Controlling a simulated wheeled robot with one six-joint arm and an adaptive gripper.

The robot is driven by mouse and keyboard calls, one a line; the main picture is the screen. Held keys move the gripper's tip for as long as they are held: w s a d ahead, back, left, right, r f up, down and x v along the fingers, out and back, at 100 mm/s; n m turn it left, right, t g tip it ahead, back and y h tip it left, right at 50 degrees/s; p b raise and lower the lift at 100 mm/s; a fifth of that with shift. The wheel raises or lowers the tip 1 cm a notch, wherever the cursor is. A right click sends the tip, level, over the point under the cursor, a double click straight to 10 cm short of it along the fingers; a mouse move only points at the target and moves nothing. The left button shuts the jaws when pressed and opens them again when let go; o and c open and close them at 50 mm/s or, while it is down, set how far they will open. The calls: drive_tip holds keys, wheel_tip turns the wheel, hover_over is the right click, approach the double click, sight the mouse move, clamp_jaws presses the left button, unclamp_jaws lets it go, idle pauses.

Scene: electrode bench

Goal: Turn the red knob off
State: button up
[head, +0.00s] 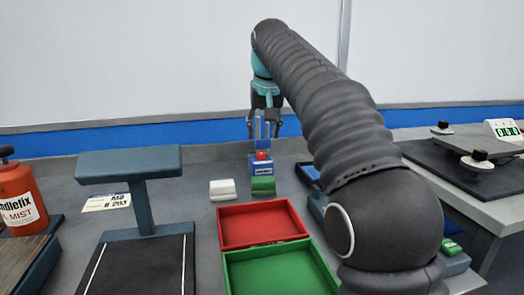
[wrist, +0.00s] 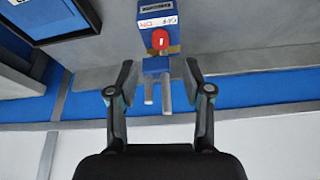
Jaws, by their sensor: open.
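The red knob (head: 263,155) sits on a small blue box (head: 260,168) at the back of the bench in the head view. My gripper (head: 265,125) is above and behind the knob in the head view. A blue piece with two pale prongs (wrist: 157,90) shows between the fingers.
A green block (head: 263,186) and a white block (head: 222,189) stand near the box. Red (head: 262,245) and green (head: 280,272) trays lie in front. A blue-grey stand (head: 140,200) and a red bottle (head: 20,200) are at left. A side table (head: 490,210) is at right.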

sight(261, 152)
drive_tip(key=b+x, duration=0.1)
drive_tip(key=x, duration=0.6)
clamp_jaws()
